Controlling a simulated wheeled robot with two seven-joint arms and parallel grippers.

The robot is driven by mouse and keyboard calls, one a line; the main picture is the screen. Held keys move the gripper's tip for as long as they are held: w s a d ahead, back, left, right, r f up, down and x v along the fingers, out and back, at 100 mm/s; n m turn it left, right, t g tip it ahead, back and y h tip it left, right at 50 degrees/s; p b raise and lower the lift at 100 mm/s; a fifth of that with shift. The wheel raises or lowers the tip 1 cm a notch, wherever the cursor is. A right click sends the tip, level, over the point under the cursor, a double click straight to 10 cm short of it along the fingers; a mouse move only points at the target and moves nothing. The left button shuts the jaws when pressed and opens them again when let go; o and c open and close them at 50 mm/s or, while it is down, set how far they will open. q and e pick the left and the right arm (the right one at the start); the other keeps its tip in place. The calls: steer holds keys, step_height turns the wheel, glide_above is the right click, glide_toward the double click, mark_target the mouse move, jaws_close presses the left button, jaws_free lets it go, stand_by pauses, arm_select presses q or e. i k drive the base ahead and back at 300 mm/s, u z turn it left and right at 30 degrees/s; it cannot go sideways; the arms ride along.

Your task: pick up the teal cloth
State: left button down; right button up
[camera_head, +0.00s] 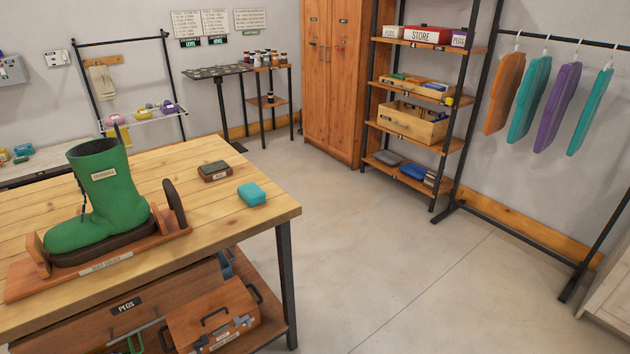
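A small folded teal block, which looks like the teal cloth (252,194), lies on the wooden workbench (232,218) near its right corner. Its top and front side are in plain view and nothing covers it. Neither of my grippers is in view.
A green boot (112,200) stands on a wooden holder (130,262) at the bench's left. A wooden case (212,310) sits on the shelf below. Teal, orange and purple items hang on a rail (575,42) at right. The concrete floor (380,230) right of the bench is clear.

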mark_target(251, 193)
steer(key=z, duration=0.25)
steer(key=i, duration=0.9)
steer(key=u, duration=0.75)
steer(key=i, duration=0.65)
steer(key=u, duration=0.55)
